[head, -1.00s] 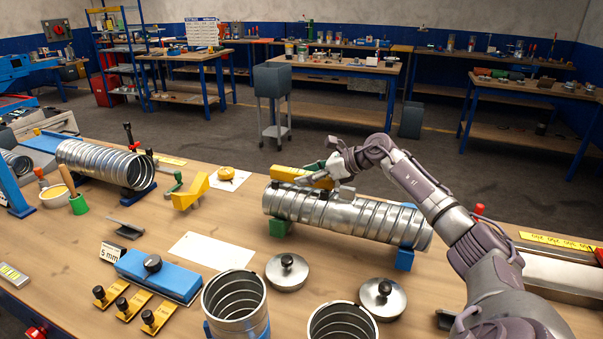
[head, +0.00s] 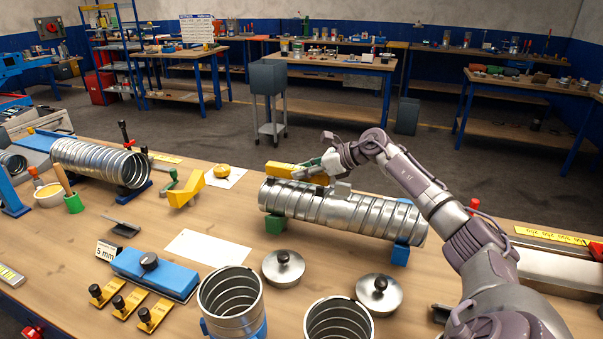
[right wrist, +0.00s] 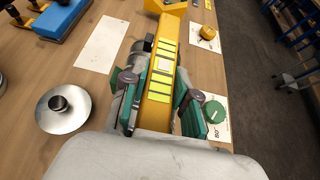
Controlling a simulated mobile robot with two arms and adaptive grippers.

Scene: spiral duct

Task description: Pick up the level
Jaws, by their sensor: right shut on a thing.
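The level is a yellow bar (head: 288,171) with pale yellow-green windows along its face. It lies lengthwise over the left top of the spiral metal duct (head: 345,210); I cannot tell if it touches the duct. My right gripper (head: 318,168) is shut on the level near its right end. In the right wrist view, the green finger pads (right wrist: 158,108) stand on either side of the level (right wrist: 160,75), which points away from me. The fingers partly hide its near end. My left gripper is not in view.
The duct rests on green (head: 275,223) and blue (head: 400,253) supports. Two lidded discs (head: 283,267) and open duct pieces (head: 231,300) stand in front. A yellow angled block (head: 186,190) is left of the level.

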